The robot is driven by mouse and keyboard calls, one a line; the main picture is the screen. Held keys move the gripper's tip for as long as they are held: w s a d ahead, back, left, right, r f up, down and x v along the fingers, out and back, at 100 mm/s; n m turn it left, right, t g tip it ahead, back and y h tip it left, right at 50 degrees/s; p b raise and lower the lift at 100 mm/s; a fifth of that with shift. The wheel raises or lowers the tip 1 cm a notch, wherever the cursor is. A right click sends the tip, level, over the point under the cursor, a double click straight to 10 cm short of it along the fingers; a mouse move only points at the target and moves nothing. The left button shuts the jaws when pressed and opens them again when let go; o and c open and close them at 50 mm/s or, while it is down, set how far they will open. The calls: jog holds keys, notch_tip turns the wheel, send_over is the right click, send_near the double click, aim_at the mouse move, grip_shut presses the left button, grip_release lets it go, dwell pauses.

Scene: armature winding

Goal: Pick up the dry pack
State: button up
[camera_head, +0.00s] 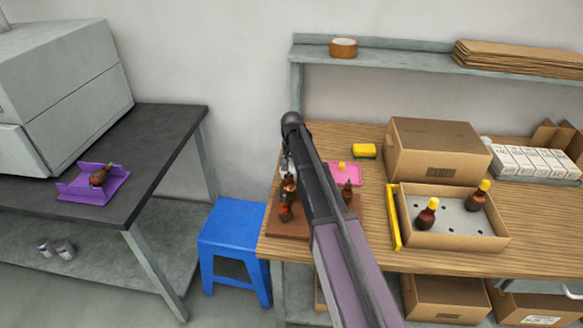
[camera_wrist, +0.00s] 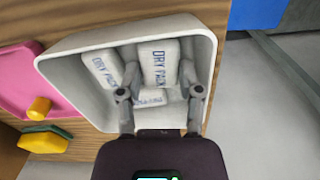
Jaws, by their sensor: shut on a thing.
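White dry packs with blue "DRY PACK" lettering lie in a white open bin (camera_wrist: 212,60) in the wrist view. My gripper (camera_wrist: 158,77) reaches into the bin, its two fingers on either side of one dry pack (camera_wrist: 160,58) and shut on it. Another dry pack (camera_wrist: 102,72) lies beside it to the left. A further pack (camera_wrist: 148,98) lies crosswise, nearer the palm and partly between the fingers. The held pack still looks to be inside the bin walls. In the head view my arm covers most of this spot, and the packs cannot be made out there.
A blue stool (camera_head: 236,222) stands left. A shelf (camera_head: 400,58) runs behind.

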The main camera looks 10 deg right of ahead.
aim_at(291, 168)
jog(key=shift+r+p, duration=4.25)
jog(key=shift+r, duration=0.25)
jog(key=shift+a, duration=0.15)
